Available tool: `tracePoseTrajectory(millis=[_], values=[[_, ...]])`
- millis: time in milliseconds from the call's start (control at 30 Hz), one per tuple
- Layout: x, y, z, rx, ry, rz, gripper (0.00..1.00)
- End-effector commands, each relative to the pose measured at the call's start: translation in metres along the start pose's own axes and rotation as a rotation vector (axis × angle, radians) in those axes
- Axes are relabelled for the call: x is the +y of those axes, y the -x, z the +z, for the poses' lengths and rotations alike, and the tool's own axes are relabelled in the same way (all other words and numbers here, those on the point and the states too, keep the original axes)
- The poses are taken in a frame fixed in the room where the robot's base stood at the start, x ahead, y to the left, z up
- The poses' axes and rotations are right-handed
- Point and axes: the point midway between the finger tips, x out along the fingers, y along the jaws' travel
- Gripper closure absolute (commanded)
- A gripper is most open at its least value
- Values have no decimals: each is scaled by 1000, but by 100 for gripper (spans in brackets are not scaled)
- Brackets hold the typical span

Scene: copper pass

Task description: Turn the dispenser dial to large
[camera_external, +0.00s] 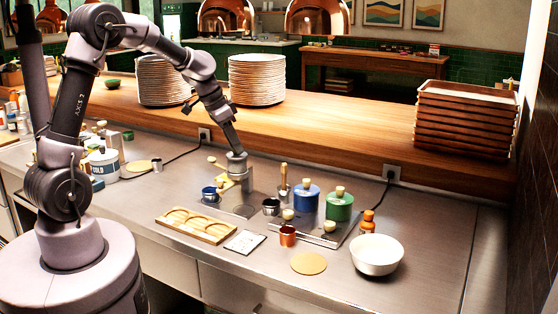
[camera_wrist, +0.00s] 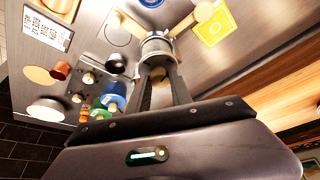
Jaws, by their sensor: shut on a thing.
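The fingers hide much of the dial. Its size marks cannot be read. The yellow plate (camera_wrist: 214,29) shows beside a cream arm to the right.
Near the dispenser stand a blue cup (camera_external: 209,194), a dark metal cup (camera_external: 271,206), a blue canister (camera_external: 306,197) and a green canister (camera_external: 339,206). A wooden tray (camera_external: 197,225), copper cup (camera_external: 288,235) and white bowl (camera_external: 377,256) are nearer the front. The raised wooden shelf (camera_external: 330,130) runs behind.

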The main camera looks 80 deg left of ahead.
Motion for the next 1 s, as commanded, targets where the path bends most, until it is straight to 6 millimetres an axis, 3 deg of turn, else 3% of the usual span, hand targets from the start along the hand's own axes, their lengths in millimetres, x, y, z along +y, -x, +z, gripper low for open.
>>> tracePoseTrajectory(millis=[800, 833, 933, 1000], values=[[0, -1, 1, -5, -106, 44, 100], [0, -1, 1, -5, -106, 44, 72], [-1, -1, 1, -4, -106, 44, 53], [-1, 0, 1, -4, -106, 44, 53]])
